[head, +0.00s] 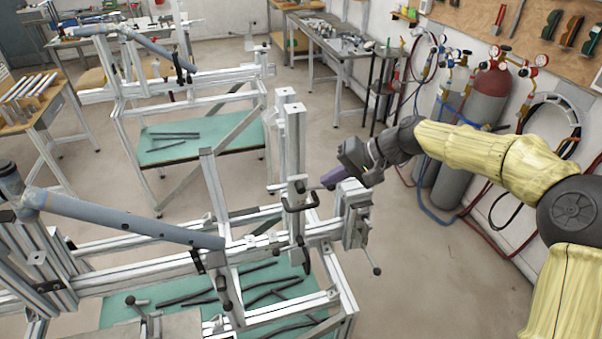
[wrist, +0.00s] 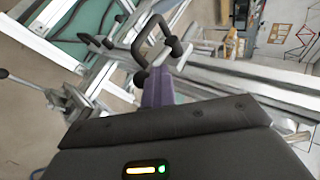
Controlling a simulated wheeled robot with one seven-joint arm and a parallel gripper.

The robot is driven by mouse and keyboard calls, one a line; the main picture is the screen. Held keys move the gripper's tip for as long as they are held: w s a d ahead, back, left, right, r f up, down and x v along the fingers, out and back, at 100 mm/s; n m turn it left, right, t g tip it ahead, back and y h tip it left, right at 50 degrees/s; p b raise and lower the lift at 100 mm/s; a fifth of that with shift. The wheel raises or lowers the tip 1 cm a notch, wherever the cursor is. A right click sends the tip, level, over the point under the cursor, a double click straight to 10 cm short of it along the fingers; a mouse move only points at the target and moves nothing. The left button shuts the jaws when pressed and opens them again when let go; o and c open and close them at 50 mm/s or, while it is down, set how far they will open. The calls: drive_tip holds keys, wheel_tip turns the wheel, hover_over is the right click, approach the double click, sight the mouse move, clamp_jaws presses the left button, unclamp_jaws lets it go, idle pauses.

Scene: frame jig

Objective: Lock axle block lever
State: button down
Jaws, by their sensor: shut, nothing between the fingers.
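My gripper (head: 327,182) is at the centre right of the head view, its purple fingers closed together and empty, pointing left and down at the frame jig. In the wrist view the fingers (wrist: 158,85) reach up toward a bent black lever handle (wrist: 150,40) with dark knobs, very close; contact cannot be told. That black handle (head: 313,192) shows in the head view beside an upright metal block (head: 297,200), just left of the fingertips. A second metal block (head: 356,218) lies below the gripper, with a ball-ended lever (head: 375,262) hanging down. Which block is the axle block is unclear.
Aluminium jig rails (head: 160,265) and a grey-blue tube (head: 130,222) fill the lower left. A tall post (head: 292,140) stands behind the handle. Gas cylinders (head: 488,100) and hoses line the right wall. Open floor (head: 430,270) lies right of the jig.

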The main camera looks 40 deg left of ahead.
drive_tip(key=shift+r+p, duration=1.5)
drive_tip(key=shift+r, duration=0.45)
drive_tip(key=shift+w+d, duration=0.15)
drive_tip(key=shift+w, duration=0.1)
drive_tip(key=w+f+b+v, duration=0.1)
drive_tip(key=b+v, duration=0.3)
drive_tip(key=v, duration=0.5)
drive_tip(key=shift+d, duration=0.45)
drive_tip(key=shift+w, duration=0.1)
drive_tip(key=d+f+m+t+h+b, duration=0.2)
drive_tip(key=d+f+m+t+h, duration=0.25)
drive_tip(key=d+f, duration=1.15)
drive_tip(key=s+d+f+t+h, duration=0.1)
drive_tip(key=s+d, duration=0.3)
drive_tip(key=d, duration=0.4)
drive_tip(key=s+d+f+m+t+h+b, duration=0.1)
drive_tip(key=s+d+f, duration=0.2)
drive_tip(key=d, duration=0.5)
drive_tip(key=s+d+f+m+t+h+b, duration=0.1)
drive_tip(key=s+d+f+h, duration=0.1)
drive_tip(key=s+d, duration=0.4)
drive_tip(key=d, duration=0.2)
drive_tip(key=shift+d, duration=0.25)
